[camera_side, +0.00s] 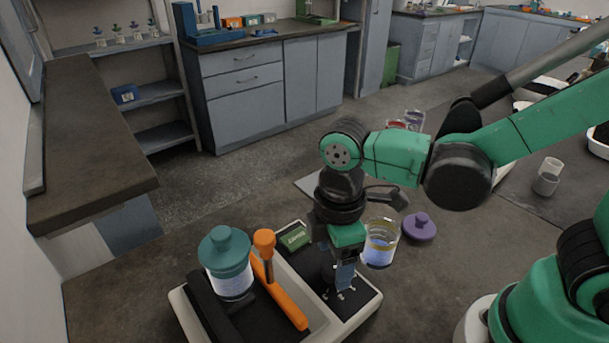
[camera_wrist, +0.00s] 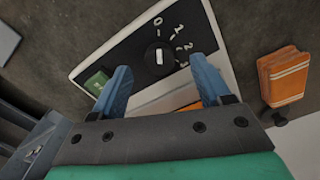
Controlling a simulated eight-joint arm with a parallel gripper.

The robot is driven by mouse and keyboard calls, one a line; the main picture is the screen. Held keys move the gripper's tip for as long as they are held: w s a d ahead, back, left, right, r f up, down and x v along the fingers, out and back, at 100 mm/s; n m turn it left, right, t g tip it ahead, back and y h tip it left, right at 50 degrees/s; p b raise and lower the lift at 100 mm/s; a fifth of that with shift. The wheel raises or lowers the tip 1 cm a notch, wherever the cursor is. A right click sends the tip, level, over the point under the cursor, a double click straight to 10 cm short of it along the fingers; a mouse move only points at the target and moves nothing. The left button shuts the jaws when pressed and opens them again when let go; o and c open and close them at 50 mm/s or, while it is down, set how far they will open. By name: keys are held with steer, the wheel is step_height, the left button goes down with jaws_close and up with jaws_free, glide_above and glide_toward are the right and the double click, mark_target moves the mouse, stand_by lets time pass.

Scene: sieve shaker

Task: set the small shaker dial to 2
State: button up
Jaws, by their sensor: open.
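The shaker (camera_side: 185,312) stands on the floor-like dark surface, with a light casing and a black control panel (camera_wrist: 112,62). The small dial (camera_wrist: 159,57) is a round black knob with a white mark, ringed by white numbers from 0 upward. The mark looks upright in the wrist view, roughly toward the 0. My gripper (camera_wrist: 162,66) is open, its two blue fingers on either side of the dial in the picture, apart from each other. In the side view my gripper (camera_side: 344,280) points down over the panel and hides the dial. I cannot tell whether the fingers touch it.
A teal-lidded jar (camera_side: 225,250) and an orange lever (camera_side: 264,245) stand on the shaker's left part. A green label or display (camera_side: 294,238) is on the panel. A glass jar (camera_side: 381,253) and purple lid (camera_side: 419,227) lie close right.

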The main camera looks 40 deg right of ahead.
steer(key=shift+f, duration=0.95)
jaws_close()
